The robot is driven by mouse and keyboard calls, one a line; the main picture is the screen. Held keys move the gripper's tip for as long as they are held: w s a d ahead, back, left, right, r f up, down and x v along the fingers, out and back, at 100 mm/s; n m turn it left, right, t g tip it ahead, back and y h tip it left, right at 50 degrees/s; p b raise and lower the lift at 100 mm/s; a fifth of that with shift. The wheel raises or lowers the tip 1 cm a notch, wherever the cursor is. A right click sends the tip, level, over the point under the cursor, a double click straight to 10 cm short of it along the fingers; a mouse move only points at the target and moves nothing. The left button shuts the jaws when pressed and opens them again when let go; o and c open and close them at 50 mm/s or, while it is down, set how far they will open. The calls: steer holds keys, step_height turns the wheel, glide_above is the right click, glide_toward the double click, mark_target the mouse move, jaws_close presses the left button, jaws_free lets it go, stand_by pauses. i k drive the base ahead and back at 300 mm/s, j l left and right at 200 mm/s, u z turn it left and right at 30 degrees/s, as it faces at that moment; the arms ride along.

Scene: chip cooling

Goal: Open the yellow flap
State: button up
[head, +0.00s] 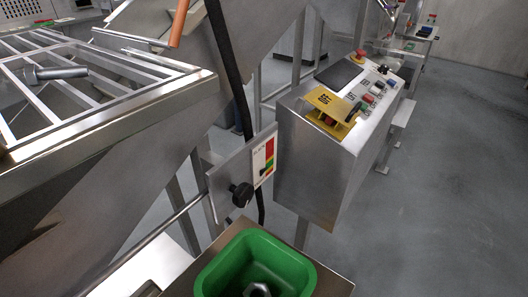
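The yellow flap (328,101) sits on the sloped top of a grey metal control box (312,165), right of the picture's middle. It has dark print on its upper face. It lies over a lower yellow part, with a gap at the front where a bit of red shows. What lies under the flap is mostly hidden. I cannot tell its exact angle. My gripper is not in view, and nothing is seen touching the flap.
A green tray (215,272) with a metal piece inside stands at the bottom. A metal plate with a black knob (241,194) stands left of the box. A black cable (228,70) hangs nearby. Buttons (372,92) line the box top. Open grey floor (450,190) lies right.

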mark_target(329, 103)
steer(key=i+l, duration=0.2)
steer(key=l, duration=0.15)
steer(key=i+l, duration=0.2)
steer(key=l, duration=0.15)
steer(key=i+l, duration=0.2)
steer(key=l, duration=0.2)
steer(key=i+l, duration=0.2)
steer(key=l, duration=0.15)
